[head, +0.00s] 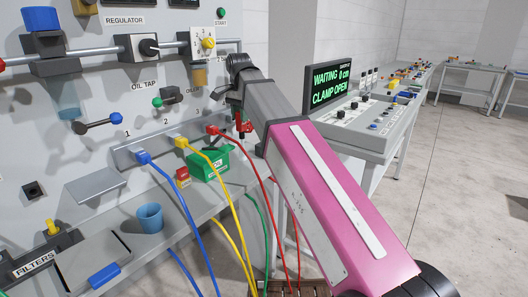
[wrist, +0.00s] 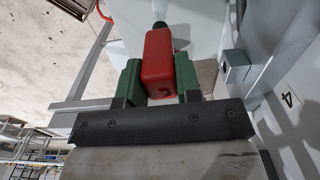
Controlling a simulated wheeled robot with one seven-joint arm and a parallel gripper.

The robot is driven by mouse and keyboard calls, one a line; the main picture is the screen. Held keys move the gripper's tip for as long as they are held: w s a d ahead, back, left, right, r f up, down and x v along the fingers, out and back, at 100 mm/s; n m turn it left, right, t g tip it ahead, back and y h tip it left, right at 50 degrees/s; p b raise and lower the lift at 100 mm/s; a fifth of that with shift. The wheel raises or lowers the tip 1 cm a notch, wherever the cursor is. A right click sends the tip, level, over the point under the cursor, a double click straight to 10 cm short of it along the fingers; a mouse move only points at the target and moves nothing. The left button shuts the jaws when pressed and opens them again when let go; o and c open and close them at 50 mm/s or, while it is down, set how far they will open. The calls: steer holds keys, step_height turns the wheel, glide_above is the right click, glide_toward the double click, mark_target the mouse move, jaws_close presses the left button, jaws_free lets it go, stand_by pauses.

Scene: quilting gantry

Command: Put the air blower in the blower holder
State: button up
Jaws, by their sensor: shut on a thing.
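My gripper (wrist: 160,78) has green fingers shut on a red block-shaped body with a black tip, which looks like the air blower (wrist: 158,62). The fingers press its two sides, and the black tip points away from my wrist. In the head view my gripper (head: 243,126) is small and partly hidden by my arm, in front of the grey panel near number 3. A grey square bracket (wrist: 235,67) stands apart to the right of the held body in the wrist view, near a number 4. I cannot tell whether it is the blower holder.
Blue, yellow and red hoses hang from a connector rail (head: 125,155). Below are a green box (head: 208,163), a blue cup (head: 150,218) and a grey shelf (head: 185,208). A console with a screen (head: 331,86) stands right of my arm. Floor is clear at the right.

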steer(key=shift+w+a+r, duration=0.15)
steer(key=shift+w+a, duration=0.05)
steer(key=shift+w+d+f, duration=1.2)
steer(key=shift+d+f, duration=0.25)
steer(key=shift+f, duration=0.35)
steer(key=shift+w+d+f, duration=1.2)
steer(key=shift+d+f, duration=0.2)
steer(key=shift+f, duration=0.45)
steer(key=shift+w+d+f, duration=1.2)
steer(key=shift+d+f, duration=0.25)
steer(key=shift+f, duration=0.35)
steer(key=shift+f, duration=0.15)
steer(key=o, duration=1)
step_height(320, 180, up, 12)
steer(key=shift+r, duration=0.2)
